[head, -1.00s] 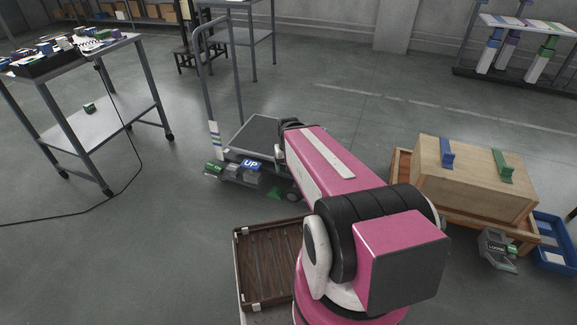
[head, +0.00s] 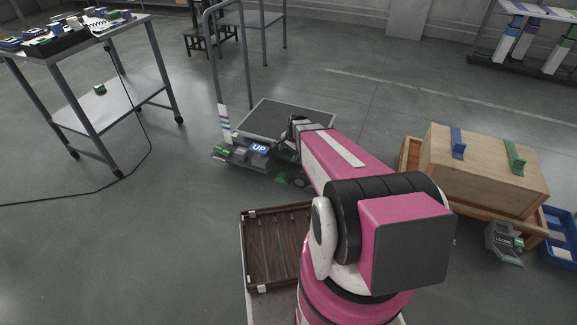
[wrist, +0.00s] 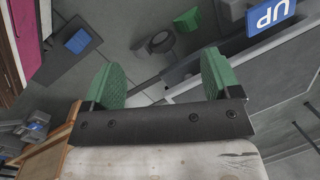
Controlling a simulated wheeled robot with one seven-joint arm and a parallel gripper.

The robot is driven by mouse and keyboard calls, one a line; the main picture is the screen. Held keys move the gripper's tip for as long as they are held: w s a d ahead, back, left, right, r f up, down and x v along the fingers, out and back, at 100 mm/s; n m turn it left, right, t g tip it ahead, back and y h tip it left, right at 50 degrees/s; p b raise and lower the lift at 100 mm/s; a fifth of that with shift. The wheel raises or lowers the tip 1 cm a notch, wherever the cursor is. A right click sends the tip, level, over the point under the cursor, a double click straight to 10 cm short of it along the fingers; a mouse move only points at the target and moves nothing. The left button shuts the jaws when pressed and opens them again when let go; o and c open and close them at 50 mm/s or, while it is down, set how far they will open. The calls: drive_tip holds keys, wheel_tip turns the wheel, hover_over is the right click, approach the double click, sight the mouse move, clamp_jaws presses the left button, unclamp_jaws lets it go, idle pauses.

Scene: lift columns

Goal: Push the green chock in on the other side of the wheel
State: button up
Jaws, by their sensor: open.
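The lift cart (head: 285,118) stands ahead with its low dark platform and a blue UP sign (head: 259,148). Its small dark wheel (head: 300,182) is at the near right corner. A green chock (head: 282,180) lies on the floor just left of that wheel. In the wrist view the wheel (wrist: 160,40) shows beyond my fingers, with a green chock (wrist: 187,18) up and right of it. My gripper (wrist: 162,78) is open, with green pads and nothing between them.
A blue block (wrist: 77,40) on a dark plate lies left of my fingers in the wrist view. A wooden crate (head: 480,170) on a wooden base stands right, beside a blue bin (head: 558,245). A brown slatted tray (head: 275,250) is nearby.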

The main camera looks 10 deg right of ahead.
drive_tip(key=w+d+f+m+y, duration=0.1)
drive_tip(key=w+f+m, duration=0.7)
drive_tip(key=f, duration=0.4)
drive_tip(key=m+t, duration=0.2)
drive_tip(key=m, duration=0.4)
approach(283, 174)
drive_tip(key=shift+d+r+y, duration=0.1)
drive_tip(key=shift+d+y, duration=0.15)
drive_tip(key=shift+y, duration=0.15)
drive_tip(key=x, duration=1)
drive_tip(key=shift+f, duration=0.4)
drive_tip(key=shift+c, duration=0.3)
drive_tip(key=c, duration=1.1)
drive_tip(key=shift+s, duration=0.1)
